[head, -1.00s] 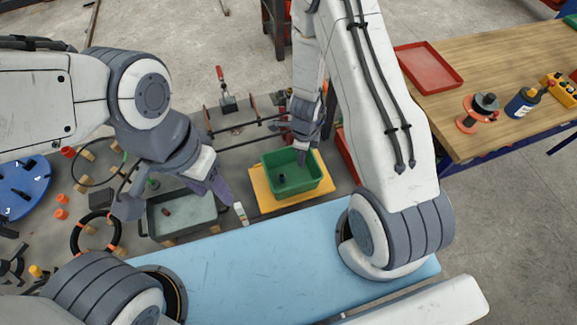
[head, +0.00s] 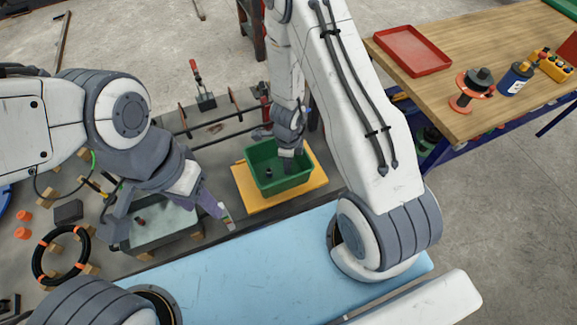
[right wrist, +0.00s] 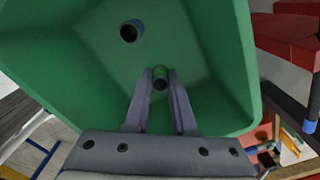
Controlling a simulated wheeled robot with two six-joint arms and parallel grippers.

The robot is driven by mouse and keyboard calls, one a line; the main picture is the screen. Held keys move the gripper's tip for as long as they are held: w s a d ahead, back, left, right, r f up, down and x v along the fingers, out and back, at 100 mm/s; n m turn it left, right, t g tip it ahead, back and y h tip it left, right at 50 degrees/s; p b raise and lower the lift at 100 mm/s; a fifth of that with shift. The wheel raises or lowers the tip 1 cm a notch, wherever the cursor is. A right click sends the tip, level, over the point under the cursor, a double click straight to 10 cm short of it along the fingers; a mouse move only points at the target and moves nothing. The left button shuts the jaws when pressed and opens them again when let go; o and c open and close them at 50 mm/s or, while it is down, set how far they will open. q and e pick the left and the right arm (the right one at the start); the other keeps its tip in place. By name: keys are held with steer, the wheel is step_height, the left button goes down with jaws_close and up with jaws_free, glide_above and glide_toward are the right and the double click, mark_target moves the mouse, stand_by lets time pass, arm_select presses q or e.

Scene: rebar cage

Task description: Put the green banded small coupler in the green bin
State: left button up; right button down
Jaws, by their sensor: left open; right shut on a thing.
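The green bin (head: 262,182) stands on a yellow mat on the floor-level platform, in the middle of the head view. My right gripper (right wrist: 160,85) reaches down over the bin. It is shut on a small coupler (right wrist: 160,73) with a green band, which shows between its fingertips inside the bin's outline. How far it is above the bin floor I cannot tell. Another dark coupler (right wrist: 131,31) lies in the bin; it also shows in the head view (head: 268,173). My left gripper (head: 165,218) is open, over the grey tray, apart from the bin.
The grey tray (head: 160,238) left of the bin holds a small red-dark piece. A black ring (head: 42,262) with orange bands lies at left. Thin bars and a red-handled clamp (head: 202,90) stand behind. A wooden table with a red tray (head: 412,52) is at right.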

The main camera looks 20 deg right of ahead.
steer(key=shift+r, duration=0.1)
steer(key=shift+f, duration=0.2)
steer(key=c, duration=0.8)
jaws_free()
steer(key=shift+o, duration=0.2)
steer(key=shift+r, duration=0.1)
